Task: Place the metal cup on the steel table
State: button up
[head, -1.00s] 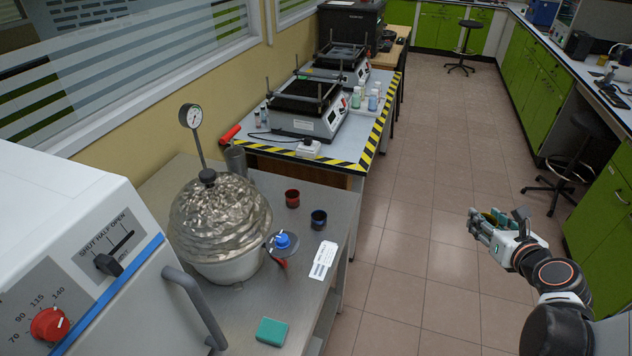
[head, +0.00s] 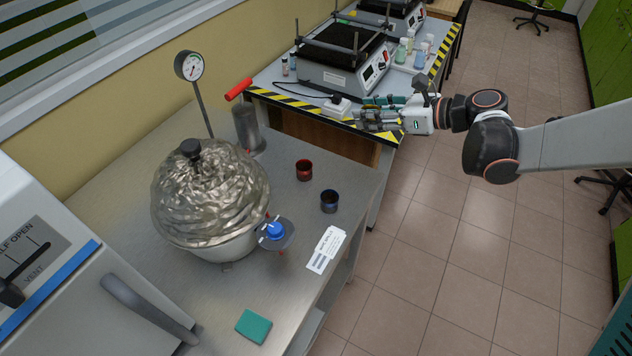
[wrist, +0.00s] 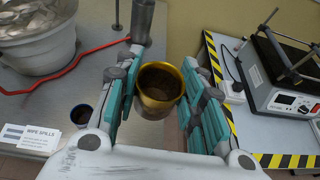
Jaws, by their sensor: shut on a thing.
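The metal cup (wrist: 160,90) is brass-coloured and open at the top, with a dark inside. In the wrist view it sits between the teal finger pads of my gripper (wrist: 157,80), which is shut on it. In the head view my gripper (head: 376,116) is held near the striped front corner of the back bench, behind and right of the steel table (head: 265,288). The cup is hard to make out there among the fingers. The steel table also shows at the left of the wrist view (wrist: 75,88).
Bare steel shows near the front and back right.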

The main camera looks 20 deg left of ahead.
jog(key=shift+s+a, duration=0.25)
jog(key=shift+a, duration=0.3)
jog(key=shift+n+g, duration=0.3)
notch_tip(320, 180, down, 20)
jog(key=b, duration=0.7)
jog(key=shift+s+r, duration=0.1)
jog(key=shift+r, duration=0.15)
jog(key=shift+f, duration=0.1)
jog(key=o, duration=1.1)
jog(key=shift+c, duration=0.2)
jog(key=shift+d+r, duration=0.3)
jog(key=p+v, duration=0.3)
jog(key=v, duration=0.8)
